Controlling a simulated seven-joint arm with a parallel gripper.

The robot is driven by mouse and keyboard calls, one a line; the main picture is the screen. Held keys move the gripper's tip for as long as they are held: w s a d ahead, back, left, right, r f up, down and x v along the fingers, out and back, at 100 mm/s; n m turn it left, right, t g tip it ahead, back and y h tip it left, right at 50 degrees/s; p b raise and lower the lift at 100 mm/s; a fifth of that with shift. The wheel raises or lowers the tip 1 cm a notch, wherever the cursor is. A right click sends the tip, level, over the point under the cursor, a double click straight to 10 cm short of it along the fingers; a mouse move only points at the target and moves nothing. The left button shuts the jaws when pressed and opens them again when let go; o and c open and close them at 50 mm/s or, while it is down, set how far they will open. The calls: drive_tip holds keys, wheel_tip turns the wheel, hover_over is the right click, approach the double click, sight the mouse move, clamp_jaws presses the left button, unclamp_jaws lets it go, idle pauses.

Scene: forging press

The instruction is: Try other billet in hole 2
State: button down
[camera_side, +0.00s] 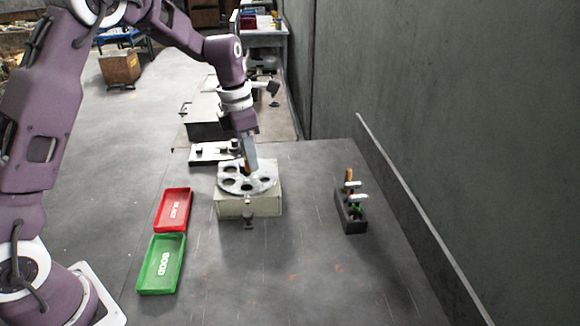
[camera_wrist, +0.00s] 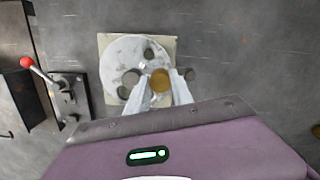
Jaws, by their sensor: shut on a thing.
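A round grey plate with several holes (camera_side: 262,185) sits on a pale square block in the side view; it also shows in the wrist view (camera_wrist: 118,58). No hole numbers are readable, so I cannot tell which is hole 2. My gripper (camera_side: 246,164) is over the plate's back part, pointing down. In the wrist view my gripper (camera_wrist: 160,88) is shut on a brass-coloured billet (camera_wrist: 160,76), one finger on each side, near the plate's right rim. Whether the billet's lower end is in a hole or above it cannot be told.
A red tray (camera_side: 173,209) and a green tray marked GOOD (camera_side: 161,263) lie left of the block. A dark rack (camera_side: 351,218) with several upright items stands at the right. A fixture with a red-knobbed lever (camera_wrist: 70,98) is left in the wrist view. The front table is clear.

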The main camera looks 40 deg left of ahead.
sight(245, 174)
drive_tip(key=shift+s+a, duration=0.45)
drive_tip(key=shift+a, duration=0.05)
drive_tip(key=shift+n, duration=0.3)
drive_tip(key=shift+a+f, duration=0.1)
drive_tip(key=shift+f, duration=2.05)
drive_tip(key=shift+f, duration=0.65)
drive_tip(key=c, duration=1.1)
unclamp_jaws()
drive_tip(key=shift+o, duration=0.2)
